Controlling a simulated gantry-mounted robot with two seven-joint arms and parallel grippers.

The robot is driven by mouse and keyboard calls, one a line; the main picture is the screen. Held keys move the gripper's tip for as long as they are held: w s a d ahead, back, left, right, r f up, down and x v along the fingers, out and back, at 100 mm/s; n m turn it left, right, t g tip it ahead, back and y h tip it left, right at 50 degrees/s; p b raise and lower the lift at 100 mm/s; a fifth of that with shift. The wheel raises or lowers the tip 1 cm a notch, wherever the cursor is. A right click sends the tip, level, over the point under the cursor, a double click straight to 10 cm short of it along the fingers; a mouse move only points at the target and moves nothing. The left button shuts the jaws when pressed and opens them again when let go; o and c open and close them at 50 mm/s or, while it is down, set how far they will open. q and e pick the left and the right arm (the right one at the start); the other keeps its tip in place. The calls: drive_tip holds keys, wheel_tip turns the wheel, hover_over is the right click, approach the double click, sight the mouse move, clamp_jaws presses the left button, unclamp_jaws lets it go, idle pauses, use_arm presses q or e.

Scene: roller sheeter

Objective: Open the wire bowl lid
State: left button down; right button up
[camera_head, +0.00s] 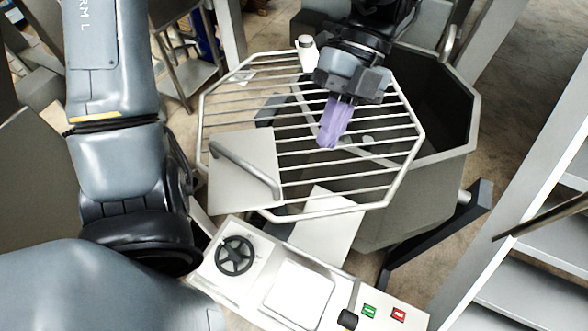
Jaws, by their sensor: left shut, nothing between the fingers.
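The wire bowl lid (290,207) is an octagonal frame of metal bars in the middle of the view. A solid plate (235,185) with a curved handle (245,169) is on its near left part. The lid sits offset to the left of the deep grey bowl (440,165), so the bowl's dark inside shows at the right; the lid appears raised off the rim. My left gripper (334,122) comes down from the top with its purple fingers shut and empty, over the lid's bars; I cannot tell whether it touches them. My right gripper is not in view.
A control panel (330,255) with a black handwheel (235,255), a green button (369,311) and a red button (398,314) lies in front. Metal stairs (530,270) stand at the right. A small metal table (190,75) is behind left.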

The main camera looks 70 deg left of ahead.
sight(283, 202)
use_arm(q)
drive_tip(key=x, duration=0.6)
drive_tip(key=shift+s+d+f, duration=0.15)
drive_tip(key=shift+f, duration=0.05)
drive_tip(key=shift+s+d, duration=0.1)
drive_tip(key=shift+s, duration=0.95)
drive_tip(key=shift+s+f+p, duration=0.1)
drive_tip(key=shift+s+p, duration=0.2)
drive_tip(key=shift+s, duration=0.65)
drive_tip(key=shift+w, duration=0.1)
